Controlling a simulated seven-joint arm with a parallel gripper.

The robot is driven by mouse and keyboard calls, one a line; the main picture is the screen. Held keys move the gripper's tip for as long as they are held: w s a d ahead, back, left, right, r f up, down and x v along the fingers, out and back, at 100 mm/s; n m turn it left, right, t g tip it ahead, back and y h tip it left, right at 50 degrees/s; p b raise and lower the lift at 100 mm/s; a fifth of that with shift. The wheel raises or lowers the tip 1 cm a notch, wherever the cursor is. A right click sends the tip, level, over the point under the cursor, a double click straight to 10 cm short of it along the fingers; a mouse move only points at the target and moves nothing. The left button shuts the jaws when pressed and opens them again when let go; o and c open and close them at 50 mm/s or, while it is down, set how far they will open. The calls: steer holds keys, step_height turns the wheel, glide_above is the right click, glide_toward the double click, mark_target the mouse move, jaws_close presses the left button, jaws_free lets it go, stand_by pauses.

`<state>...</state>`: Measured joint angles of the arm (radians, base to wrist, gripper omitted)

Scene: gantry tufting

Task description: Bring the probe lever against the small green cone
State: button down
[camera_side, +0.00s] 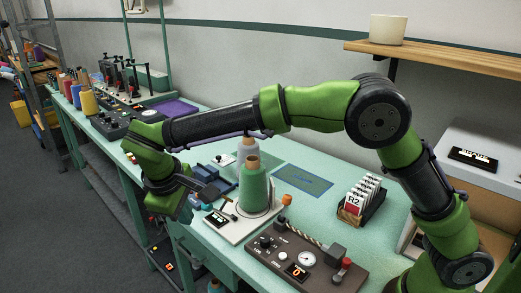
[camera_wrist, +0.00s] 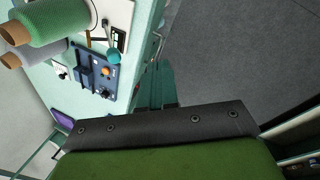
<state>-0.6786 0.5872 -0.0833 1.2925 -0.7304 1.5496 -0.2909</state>
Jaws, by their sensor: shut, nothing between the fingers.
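A green cone of yarn (camera_side: 254,188) with a tan top stands upright on a white base plate (camera_side: 236,234). It also shows at the upper left of the wrist view (camera_wrist: 48,22). A thin lever with a teal round knob (camera_wrist: 113,57) reaches out from the white plate in the wrist view; it looks like the probe lever. Whether it touches the cone cannot be told. My gripper (camera_side: 208,189) is shut and empty, left of the cone in the side view, near the table's front edge. Its fingertips are hard to make out.
A brown panel (camera_side: 310,262) with a gauge and red-knobbed lever stands in front. A card rack (camera_side: 361,203) stands right of the cone. A grey-and-tan cone (camera_side: 247,150) stands behind. A blue control box (camera_wrist: 95,72) is close by.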

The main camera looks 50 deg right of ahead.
steer(key=w+d+f, duration=0.5)
steer(key=d+f, duration=0.1)
steer(key=d, duration=0.1)
steer(key=shift+w+f+h, duration=0.15)
steer(key=shift+f+h, duration=0.1)
steer(key=shift+h, duration=0.15)
steer(key=shift+r, duration=0.1)
stand_by(0.5)
